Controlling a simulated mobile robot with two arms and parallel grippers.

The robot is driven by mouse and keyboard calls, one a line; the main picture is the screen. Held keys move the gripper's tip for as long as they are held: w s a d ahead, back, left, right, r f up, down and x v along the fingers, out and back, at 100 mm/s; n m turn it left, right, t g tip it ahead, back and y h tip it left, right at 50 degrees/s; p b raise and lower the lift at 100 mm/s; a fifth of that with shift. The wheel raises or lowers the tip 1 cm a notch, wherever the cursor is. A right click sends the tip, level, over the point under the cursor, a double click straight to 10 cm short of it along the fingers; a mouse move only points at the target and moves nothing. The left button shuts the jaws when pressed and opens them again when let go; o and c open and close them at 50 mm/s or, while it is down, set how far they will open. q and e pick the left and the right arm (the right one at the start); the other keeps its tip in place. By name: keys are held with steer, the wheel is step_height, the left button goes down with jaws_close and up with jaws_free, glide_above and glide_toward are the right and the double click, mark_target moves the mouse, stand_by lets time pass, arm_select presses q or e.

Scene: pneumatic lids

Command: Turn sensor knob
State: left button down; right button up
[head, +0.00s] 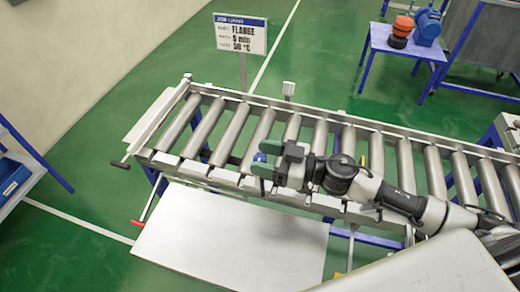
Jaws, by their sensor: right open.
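My right gripper (262,159) reaches in from the right over the near rail of the roller conveyor (208,128). Its jaws are open, with greenish fingertips pointing left. A small blue round piece (259,157) shows between the fingertips; it looks like a knob, but I cannot tell whether the fingers touch it. The gripper body hides what lies under it. A small grey box (288,88) stands on the far rail; I cannot tell if it is a sensor. My left gripper is not in view.
A job sign (240,34) stands behind the conveyor. A white panel (232,238) lies in front, below the rail. A crank handle (121,164) juts out at the left end. A blue-framed table (400,48) with a red-black part and a blue motor stands at the back right.

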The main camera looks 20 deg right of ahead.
steer(key=shift+w+a, duration=0.25)
steer(key=shift+a, duration=0.2)
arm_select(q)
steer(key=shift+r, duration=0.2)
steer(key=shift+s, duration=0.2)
arm_select(e)
steer(key=c, duration=0.9)
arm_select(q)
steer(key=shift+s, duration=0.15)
